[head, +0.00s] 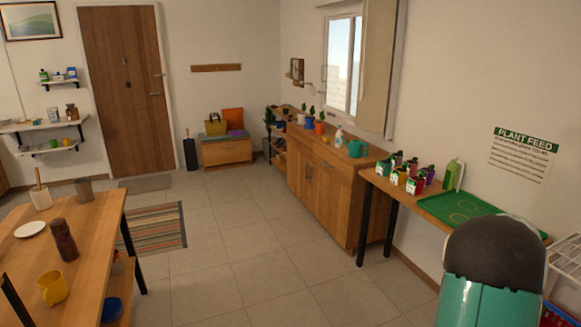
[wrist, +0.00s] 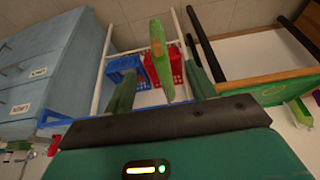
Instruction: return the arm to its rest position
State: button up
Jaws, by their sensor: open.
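My arm shows in the head view as a teal link with a dark rounded cap (head: 492,262) at the lower right, in front of the wall-side table. My gripper is outside the head view. In the wrist view my gripper (wrist: 158,60) is open, its two dark green fingers spread apart. A lighter green strip with an orange edge (wrist: 166,65) shows between the fingers; I cannot tell what it is or whether it touches them.
The wall-side table holds several small bottles (head: 413,185) and a green tray (head: 455,207). In the wrist view, blue drawers (wrist: 35,70) stand left, and a rack holds blue (wrist: 115,66) and red (wrist: 178,78) baskets. The tiled floor (head: 240,255) is clear midroom.

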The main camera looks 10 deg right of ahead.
jog(key=w+a+r+n+t+y, duration=0.1)
jog(key=w+a+r+n, duration=0.1)
jog(key=a+r, duration=0.5)
jog(key=w+a+r+n+t+y, duration=0.1)
jog(key=w+a+r+n, duration=0.1)
jog(key=a, duration=1)
jog(key=w+a+r+n+t+y, duration=0.1)
jog(key=w+a+r+n, duration=0.3)
jog(key=a, duration=0.5)
jog(key=s+a+r+n, duration=0.1)
jog(key=s+a+n, duration=0.1)
jog(key=s+a, duration=0.3)
jog(key=s+a+r+n+t+y, duration=0.1)
jog(key=s+a, duration=0.4)
jog(key=a, duration=0.6)
jog(key=s+a+r+n, duration=0.3)
jog(key=s+a+n, duration=0.2)
jog(key=a, duration=0.4)
jog(key=shift+s+t, duration=0.15)
jog(key=shift+t, duration=0.25)
jog(key=shift+a, duration=0.1)
jog(key=c, duration=0.4)
jog(key=shift+c, duration=0.2)
